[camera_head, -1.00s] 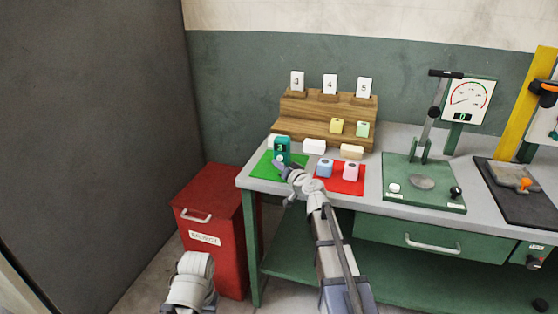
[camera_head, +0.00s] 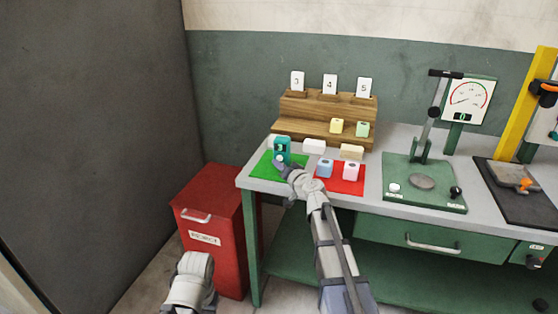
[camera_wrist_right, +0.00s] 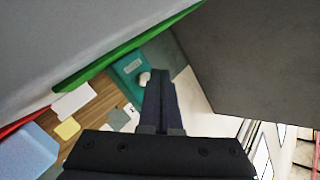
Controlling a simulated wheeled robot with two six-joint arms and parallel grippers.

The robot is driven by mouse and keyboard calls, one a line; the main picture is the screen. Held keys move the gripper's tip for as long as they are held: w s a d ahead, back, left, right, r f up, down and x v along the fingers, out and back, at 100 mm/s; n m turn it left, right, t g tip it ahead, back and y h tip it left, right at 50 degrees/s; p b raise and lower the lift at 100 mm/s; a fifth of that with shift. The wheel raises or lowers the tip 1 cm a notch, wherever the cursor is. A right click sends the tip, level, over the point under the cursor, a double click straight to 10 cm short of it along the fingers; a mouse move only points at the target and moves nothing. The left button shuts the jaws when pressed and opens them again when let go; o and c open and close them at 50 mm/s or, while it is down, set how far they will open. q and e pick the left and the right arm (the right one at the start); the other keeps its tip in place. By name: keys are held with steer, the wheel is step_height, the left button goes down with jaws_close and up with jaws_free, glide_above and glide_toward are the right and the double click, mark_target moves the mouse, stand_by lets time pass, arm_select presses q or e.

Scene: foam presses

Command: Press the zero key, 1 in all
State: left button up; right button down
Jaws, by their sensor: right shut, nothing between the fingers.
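A teal device (camera_head: 283,146) stands upright on the green mat (camera_head: 260,171) at the left end of the bench. In the right wrist view the teal device (camera_wrist_right: 130,72) shows a small pale label and a round whitish key (camera_wrist_right: 145,78); I cannot read the label. My right gripper (camera_head: 281,164) is shut and empty at the front of the device, covering part of it. In the wrist view its fingertips (camera_wrist_right: 159,76) lie right beside the round key; I cannot tell whether they touch it. My left gripper is out of view.
A red mat (camera_head: 346,187) with a blue block (camera_head: 324,169) and a pink block (camera_head: 351,170) lies close to the right. A wooden stepped rack (camera_head: 300,125) with cards stands behind. A green press (camera_head: 425,190) stands further right. A red reject bin (camera_head: 205,215) is at left.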

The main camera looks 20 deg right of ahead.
stand_by(0.6)
steer(key=shift+w+d, duration=0.2)
steer(key=shift+w, duration=0.15)
steer(key=shift+w+d, duration=0.3)
steer(key=shift+w, duration=0.05)
stand_by(0.7)
steer(key=shift+s+a, duration=0.1)
stand_by(0.3)
steer(key=shift+s+a, duration=0.4)
steer(key=shift+s, duration=0.2)
steer(key=shift+s+a, duration=0.45)
steer(key=shift+s, duration=0.25)
steer(key=shift+s+a, duration=0.5)
steer(key=shift+s, duration=0.25)
steer(key=shift+s+a, duration=0.45)
steer(key=shift+s, duration=0.25)
